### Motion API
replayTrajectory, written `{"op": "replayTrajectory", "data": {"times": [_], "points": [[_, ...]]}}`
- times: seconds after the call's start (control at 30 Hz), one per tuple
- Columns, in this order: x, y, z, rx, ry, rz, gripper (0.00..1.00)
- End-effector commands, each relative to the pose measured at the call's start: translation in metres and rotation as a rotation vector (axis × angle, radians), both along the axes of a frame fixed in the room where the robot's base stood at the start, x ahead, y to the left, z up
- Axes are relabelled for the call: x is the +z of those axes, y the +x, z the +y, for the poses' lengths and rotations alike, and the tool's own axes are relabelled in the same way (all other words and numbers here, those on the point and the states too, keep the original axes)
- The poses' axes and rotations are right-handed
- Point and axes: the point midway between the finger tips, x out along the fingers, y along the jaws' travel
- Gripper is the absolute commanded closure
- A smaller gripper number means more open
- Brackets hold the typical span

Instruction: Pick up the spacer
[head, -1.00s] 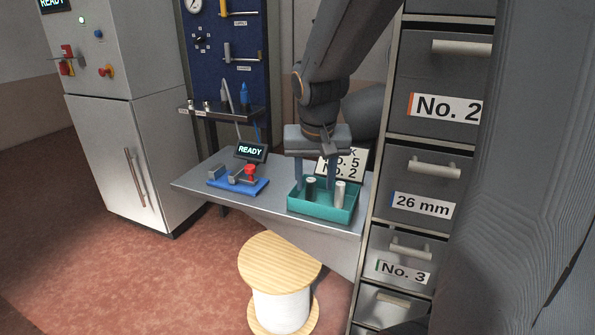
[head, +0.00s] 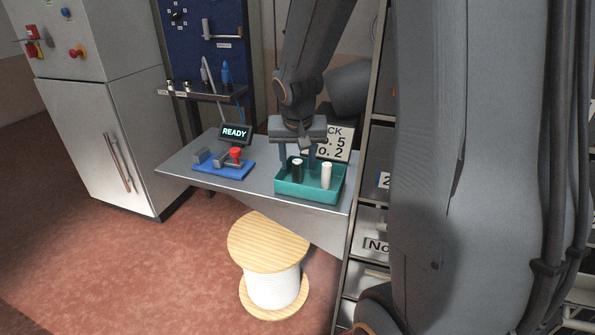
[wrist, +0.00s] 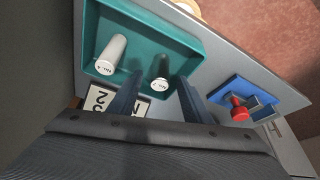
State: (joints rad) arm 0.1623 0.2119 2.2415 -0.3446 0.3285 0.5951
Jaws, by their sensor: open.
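Two upright cylinders stand in a teal tray (head: 318,196) on the grey bench. One is dark (head: 297,172) with a pale top, and one is cream-white (head: 326,177). I cannot tell which is called the spacer. My gripper (head: 298,164) points down over the tray, open. In the wrist view its fingers (wrist: 158,88) are apart, with the dark cylinder in line with the gap; no contact is visible.
A blue fixture (head: 224,170) with a red knob sits left of the tray, before a READY display (head: 234,133). A sign card (head: 332,145) stands behind the tray. A drawer cabinet (head: 369,216) rises close on the right. A wooden cable reel (head: 270,240) stands in front of the bench.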

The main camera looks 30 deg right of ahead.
Motion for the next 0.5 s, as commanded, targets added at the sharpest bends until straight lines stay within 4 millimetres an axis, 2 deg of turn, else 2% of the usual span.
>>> {"op": "replayTrajectory", "data": {"times": [0.2, 0.47, 0.5], "points": [[-0.0004, 0.0002, -0.0002, 0.0, 0.0, 0.0, 0.55], [-0.0003, 0.0, 0.0, 0.0, 0.0, 0.0, 0.99], [-0.0001, 0.0002, -0.0001, 0.0, 0.0, -0.001, 1.0]]}}
